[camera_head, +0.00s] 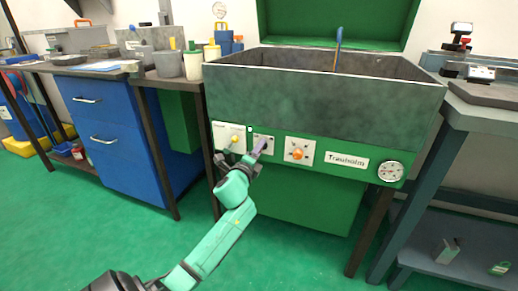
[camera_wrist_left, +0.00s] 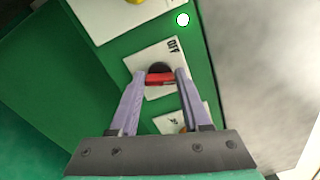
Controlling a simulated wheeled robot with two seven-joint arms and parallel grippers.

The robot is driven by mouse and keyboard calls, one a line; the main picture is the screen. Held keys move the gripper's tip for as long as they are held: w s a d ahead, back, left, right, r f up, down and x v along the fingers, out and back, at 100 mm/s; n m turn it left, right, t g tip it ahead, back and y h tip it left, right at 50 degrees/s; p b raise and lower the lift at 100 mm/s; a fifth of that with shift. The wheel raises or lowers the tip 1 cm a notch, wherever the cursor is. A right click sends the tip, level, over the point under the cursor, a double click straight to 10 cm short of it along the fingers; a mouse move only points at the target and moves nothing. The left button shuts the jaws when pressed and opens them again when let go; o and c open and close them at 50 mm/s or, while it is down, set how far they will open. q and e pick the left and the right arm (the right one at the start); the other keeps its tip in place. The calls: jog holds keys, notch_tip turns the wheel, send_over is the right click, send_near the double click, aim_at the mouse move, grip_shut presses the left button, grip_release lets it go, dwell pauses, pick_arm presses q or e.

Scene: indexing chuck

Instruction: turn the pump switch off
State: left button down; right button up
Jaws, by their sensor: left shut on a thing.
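The switch with a red handle (camera_wrist_left: 160,78) sits on a white plate (camera_wrist_left: 146,57) marked OFF in the left wrist view. My left gripper (camera_wrist_left: 161,76) has its purple fingers on either side of the red handle, shut on it. In the head view my left gripper (camera_head: 259,146) reaches the green front panel (camera_head: 340,178) of the grey tank, over the middle plate. There the gripper mostly hides the switch. I cannot tell which position the handle points to. My right gripper is not in view.
A plate with a yellow knob (camera_head: 229,137) is left of the gripper, and a plate with an orange knob (camera_head: 298,151) is right of it. A round gauge (camera_head: 390,171) is at the panel's right. A white round spot (camera_wrist_left: 183,20) shows near the switch plate.

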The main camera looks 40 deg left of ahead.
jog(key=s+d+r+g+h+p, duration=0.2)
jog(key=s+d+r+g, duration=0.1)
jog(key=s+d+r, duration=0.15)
pick_arm(q)
jog(key=shift+f+n+p, duration=0.2)
jog(key=shift+n+p, duration=1.15)
jog(key=shift+n, duration=3.55)
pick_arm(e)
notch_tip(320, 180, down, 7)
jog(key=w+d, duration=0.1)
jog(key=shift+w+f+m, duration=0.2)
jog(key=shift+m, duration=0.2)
pick_arm(q)
jog(key=shift+c, duration=1.8)
grip_release()
jog(key=shift+s, duration=0.1)
